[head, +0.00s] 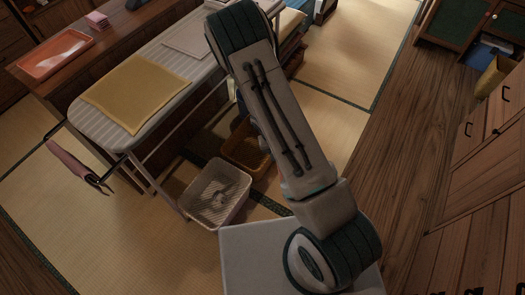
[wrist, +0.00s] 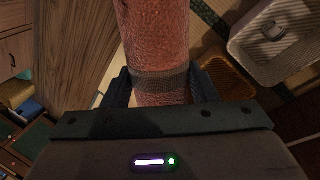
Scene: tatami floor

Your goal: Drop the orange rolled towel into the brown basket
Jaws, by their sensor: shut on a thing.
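The orange rolled towel (wrist: 152,38) is upright in the wrist view, with a greyish band around it. My gripper (wrist: 162,88) is shut on it, one dark finger at each side. The brown basket (wrist: 229,72) shows to the right of the towel in the wrist view, apart from it in the picture. In the head view the brown basket (head: 243,153) stands on the floor beside the ironing board, partly behind my arm. My gripper and the towel are hidden behind my arm in the head view.
A pale basket (head: 214,205) with white things inside stands in front of the brown one. The ironing board (head: 150,130) with a yellow cloth (head: 135,92) is at the left. Wooden cabinets (head: 485,165) line the right. The wooden floor between is clear.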

